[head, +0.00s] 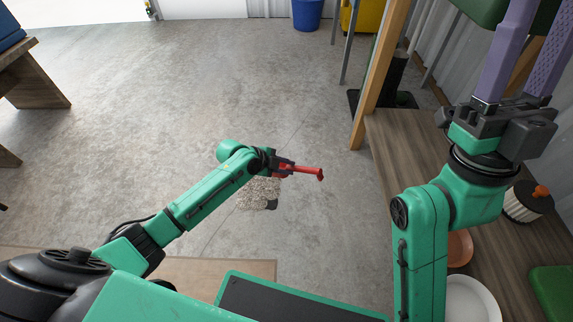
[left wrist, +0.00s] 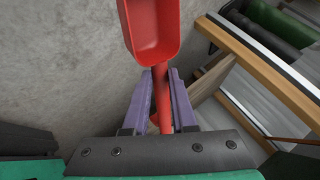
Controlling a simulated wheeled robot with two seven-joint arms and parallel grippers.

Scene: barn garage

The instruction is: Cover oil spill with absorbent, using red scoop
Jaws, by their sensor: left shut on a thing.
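The red scoop (head: 308,173) is held by its handle in my left gripper (head: 278,166), over the floor. In the left wrist view, the scoop's bowl (left wrist: 152,32) looks empty, and its handle passes between the purple fingers of my left gripper (left wrist: 160,85). A patch of pale, grainy absorbent (head: 258,194) lies on the concrete below this gripper. A small dark patch of the oil spill (head: 272,205) shows at its lower right edge. My left arm hides part of the patch. My right gripper (head: 532,35) is raised at the upper right, its purple fingers apart and empty.
A wooden bench (head: 400,150) runs along the right side, with a white bowl (head: 472,300), a jar with an orange knob (head: 528,202) and a green object (head: 553,290). A blue bucket (head: 307,14) stands at the back. The floor left of the patch is clear.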

